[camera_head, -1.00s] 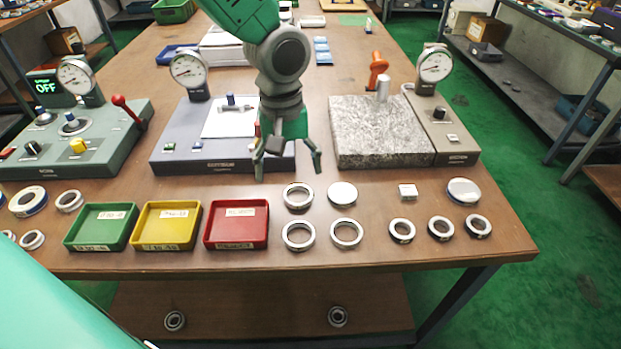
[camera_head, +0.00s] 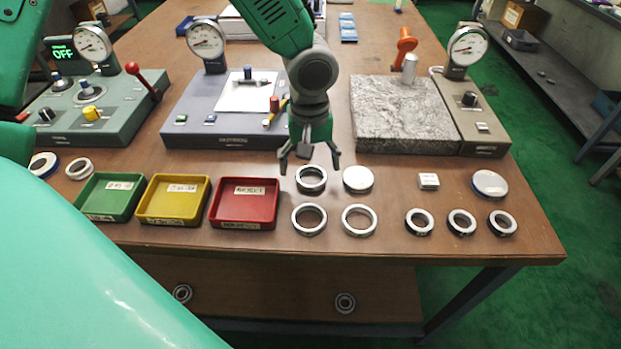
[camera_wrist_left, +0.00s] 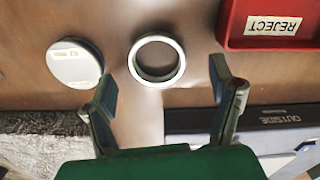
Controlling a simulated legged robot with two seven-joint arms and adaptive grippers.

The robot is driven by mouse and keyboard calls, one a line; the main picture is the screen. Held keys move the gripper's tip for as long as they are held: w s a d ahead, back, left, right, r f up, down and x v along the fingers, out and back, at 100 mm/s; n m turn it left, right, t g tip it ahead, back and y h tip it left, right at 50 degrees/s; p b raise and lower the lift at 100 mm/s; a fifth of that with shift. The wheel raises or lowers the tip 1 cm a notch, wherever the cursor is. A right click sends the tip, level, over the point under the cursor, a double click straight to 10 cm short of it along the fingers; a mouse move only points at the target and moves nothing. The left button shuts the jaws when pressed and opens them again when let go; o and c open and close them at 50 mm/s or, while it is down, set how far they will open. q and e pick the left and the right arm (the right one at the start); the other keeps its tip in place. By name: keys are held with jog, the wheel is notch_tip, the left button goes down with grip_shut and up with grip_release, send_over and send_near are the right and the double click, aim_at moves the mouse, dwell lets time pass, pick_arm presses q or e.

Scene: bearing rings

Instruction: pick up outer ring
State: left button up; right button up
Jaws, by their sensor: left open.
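Several silver rings lie on the brown table in the head view. One outer ring (camera_head: 311,188) is at the back of the left group, and two more (camera_head: 309,232) (camera_head: 359,233) lie in front of it. My left gripper (camera_head: 308,165) is open and empty, pointing down just above and behind the back ring. In the left wrist view this ring (camera_wrist_left: 136,65) lies flat ahead of the spread fingers (camera_wrist_left: 163,80), not between them. My right gripper is not in view.
A silver disc (camera_head: 358,179) lies right of the ring. A red tray (camera_head: 272,205) stands to its left, beside yellow (camera_head: 205,208) and green trays. A granite plate (camera_head: 400,112) with a dial gauge (camera_head: 467,46) and a blue-grey gauge base (camera_head: 190,112) stand behind. Three smaller rings lie at right.

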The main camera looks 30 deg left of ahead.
aim_at(311, 178)
pick_arm(q)
notch_tip(311, 178, down, 3)
jog(key=shift+w+d+r, duration=0.15)
jog(key=c, duration=1.3)
jog(key=shift+r, duration=0.15)
